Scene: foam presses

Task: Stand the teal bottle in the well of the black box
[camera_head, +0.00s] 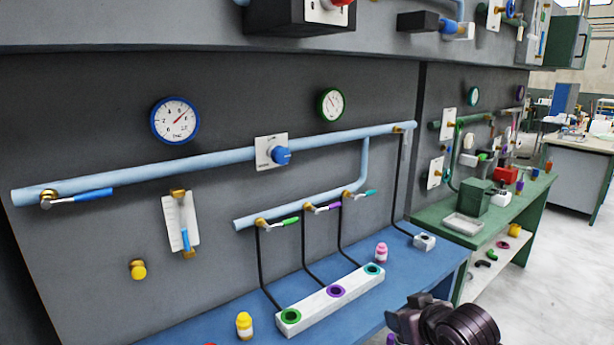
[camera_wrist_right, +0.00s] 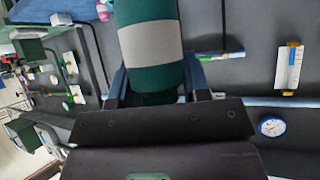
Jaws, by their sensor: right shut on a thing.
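The teal bottle (camera_wrist_right: 152,45) has a pale grey band and fills the upper middle of the right wrist view. My right gripper (camera_wrist_right: 157,78) is shut on it, one finger on each side. The bottle's far end is cut off by the frame edge. In the head view my right arm shows at the lower right, and the bottle cannot be made out there. A black box with a well cannot be identified in either view. My left gripper is not in view.
A blue bench (camera_head: 390,291) bears a white block (camera_head: 312,309) with green, purple and teal ringed wells, a yellow bottle (camera_head: 244,325), a pink bottle (camera_head: 381,253) and a small white box (camera_head: 424,242). Pipes with valves (camera_head: 290,222) run along the grey wall. A green bench (camera_head: 470,232) stands beyond.

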